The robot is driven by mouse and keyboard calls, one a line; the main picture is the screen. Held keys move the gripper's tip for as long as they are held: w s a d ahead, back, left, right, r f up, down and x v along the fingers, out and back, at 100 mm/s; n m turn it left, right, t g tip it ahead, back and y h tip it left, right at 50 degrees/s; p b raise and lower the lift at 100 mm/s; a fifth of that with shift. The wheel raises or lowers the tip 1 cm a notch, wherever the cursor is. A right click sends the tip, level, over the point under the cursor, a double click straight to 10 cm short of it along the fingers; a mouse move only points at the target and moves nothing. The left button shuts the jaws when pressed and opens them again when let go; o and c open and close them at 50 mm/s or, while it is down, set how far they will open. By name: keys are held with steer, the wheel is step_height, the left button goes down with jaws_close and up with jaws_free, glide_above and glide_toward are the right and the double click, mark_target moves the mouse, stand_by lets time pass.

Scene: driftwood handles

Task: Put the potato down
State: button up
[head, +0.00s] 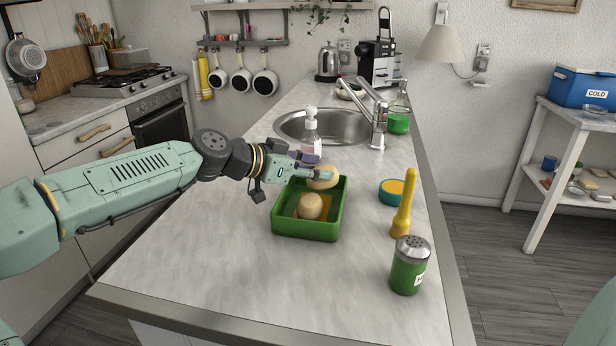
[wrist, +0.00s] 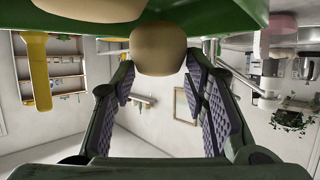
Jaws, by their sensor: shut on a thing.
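My gripper (head: 312,168) is shut on a tan potato (head: 324,180), over the back part of the green tray (head: 305,232). In the wrist view my gripper (wrist: 162,72) has its two purple-padded fingers on either side of the held potato (wrist: 158,52). A second tan potato (head: 310,207) lies in the tray; part of it shows at the top of the wrist view (wrist: 90,8). The tray's green wall also shows there (wrist: 215,18). I cannot tell whether the held potato touches the tray.
A soap bottle (head: 311,135) stands behind the tray. To the right are a teal and orange round container (head: 391,193), a yellow pestle-like tool (head: 404,205) and a green shaker (head: 409,268). The sink (head: 318,124) lies behind. The counter's front left is clear.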

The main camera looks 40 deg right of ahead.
mark_target(308, 182)
steer(key=shift+w+a, duration=0.2)
steer(key=shift+w, duration=0.55)
steer(key=shift+f+p, duration=0.85)
steer(key=shift+f, duration=1.05)
steer(key=o, duration=1)
steer(key=shift+c, duration=0.2)
steer(key=b+v, duration=0.2)
steer(key=v, duration=0.8)
steer(key=shift+a+r+b, duration=0.15)
steer(key=shift+a+b, duration=0.15)
steer(key=shift+b, duration=0.1)
steer(key=shift+a+r, duration=0.35)
steer(key=shift+a, duration=0.25)
